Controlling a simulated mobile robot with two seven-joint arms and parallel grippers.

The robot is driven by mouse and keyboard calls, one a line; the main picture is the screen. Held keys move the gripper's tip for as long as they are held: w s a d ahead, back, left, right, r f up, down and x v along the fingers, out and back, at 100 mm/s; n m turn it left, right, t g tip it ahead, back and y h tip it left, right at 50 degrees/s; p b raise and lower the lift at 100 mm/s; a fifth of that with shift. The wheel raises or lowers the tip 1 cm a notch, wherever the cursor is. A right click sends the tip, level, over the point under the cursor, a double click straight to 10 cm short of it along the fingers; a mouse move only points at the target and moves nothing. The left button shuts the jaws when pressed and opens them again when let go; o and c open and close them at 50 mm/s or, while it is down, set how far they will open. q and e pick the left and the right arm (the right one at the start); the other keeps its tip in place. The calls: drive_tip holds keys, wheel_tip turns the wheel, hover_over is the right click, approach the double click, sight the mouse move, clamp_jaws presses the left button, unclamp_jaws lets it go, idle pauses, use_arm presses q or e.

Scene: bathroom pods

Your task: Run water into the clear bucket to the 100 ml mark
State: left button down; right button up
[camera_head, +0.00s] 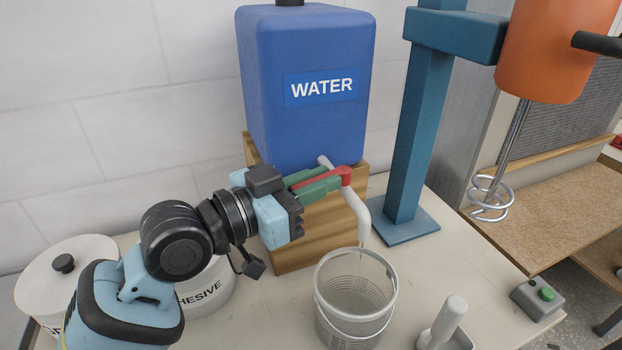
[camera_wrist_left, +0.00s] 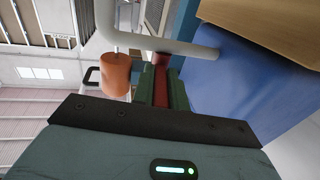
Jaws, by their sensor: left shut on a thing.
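The blue water tank (camera_head: 300,125) stands on a wooden block (camera_head: 312,232). Its white spout (camera_head: 357,215) bends down over the clear bucket (camera_head: 355,313), which stands upright on the table. A thin stream seems to run from the spout into the bucket; I cannot read the marks or the water level. My left gripper (camera_head: 322,182) is shut on the red tap lever (camera_head: 343,172), which points left along the fingers. In the left wrist view the red lever (camera_wrist_left: 161,90) lies between the green fingers, beside the white pipe (camera_wrist_left: 190,47). My right gripper is not in view.
A white adhesive tub (camera_head: 208,292) and another lidded tub (camera_head: 62,275) stand at the left near my arm. A teal stand (camera_head: 418,140) holds an orange mixer (camera_head: 555,50) at the right. A white-handled tool (camera_head: 447,325) and a green-button box (camera_head: 540,297) are at the front right.

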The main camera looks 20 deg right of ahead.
use_arm(q)
drive_tip(key=c, duration=1.4)
unclamp_jaws()
drive_tip(key=shift+a, duration=0.3)
drive_tip(key=b+v, duration=0.1)
drive_tip(key=v, duration=0.6)
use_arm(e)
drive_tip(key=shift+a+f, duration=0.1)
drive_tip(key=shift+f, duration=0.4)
use_arm(q)
drive_tip(key=shift+s+a, duration=0.1)
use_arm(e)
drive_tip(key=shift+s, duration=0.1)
